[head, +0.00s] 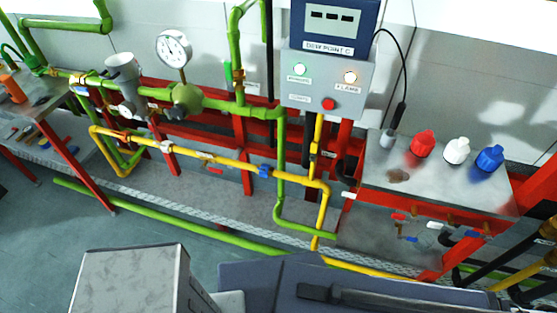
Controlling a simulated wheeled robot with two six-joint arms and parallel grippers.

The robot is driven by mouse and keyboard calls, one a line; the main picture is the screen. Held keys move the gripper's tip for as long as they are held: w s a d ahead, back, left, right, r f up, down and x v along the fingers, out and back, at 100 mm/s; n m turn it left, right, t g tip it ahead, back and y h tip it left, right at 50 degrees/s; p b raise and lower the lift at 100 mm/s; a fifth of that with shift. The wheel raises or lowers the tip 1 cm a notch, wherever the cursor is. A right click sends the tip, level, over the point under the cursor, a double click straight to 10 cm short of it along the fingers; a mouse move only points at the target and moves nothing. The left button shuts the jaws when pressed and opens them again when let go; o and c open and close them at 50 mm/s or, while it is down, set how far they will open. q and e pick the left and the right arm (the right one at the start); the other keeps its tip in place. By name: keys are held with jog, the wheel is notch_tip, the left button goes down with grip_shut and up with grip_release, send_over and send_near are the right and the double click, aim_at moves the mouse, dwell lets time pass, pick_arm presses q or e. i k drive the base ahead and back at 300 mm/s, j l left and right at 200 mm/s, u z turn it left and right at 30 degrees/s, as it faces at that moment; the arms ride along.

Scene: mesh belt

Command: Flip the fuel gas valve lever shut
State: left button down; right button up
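A yellow pipe (235,163) runs low along the red frame, bends down at the right and also rises to the control box. Several fittings sit on it, among them a blue one (264,172) and a pale brass one (206,155). A small fitting (315,149) is on the upright yellow pipe below the box. I cannot tell which of these carries the fuel gas valve lever, or how the lever is turned; no label is readable there. Neither of my grippers shows; only parts of my own body fill the bottom edge.
A control box (325,88) with lit lamps and a red button hangs above the pipes. Green pipes (225,106) with a round gauge (173,50) run at the left. Red, white and blue knobs (457,150) stand on a metal top at the right. Grey floor is open at lower left.

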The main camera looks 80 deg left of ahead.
aim_at(202, 167)
jog(key=u, duration=3.5)
jog(key=i+j, duration=0.1)
jog(key=i, duration=0.2)
jog(key=i+z, duration=0.15)
jog(key=i, duration=0.15)
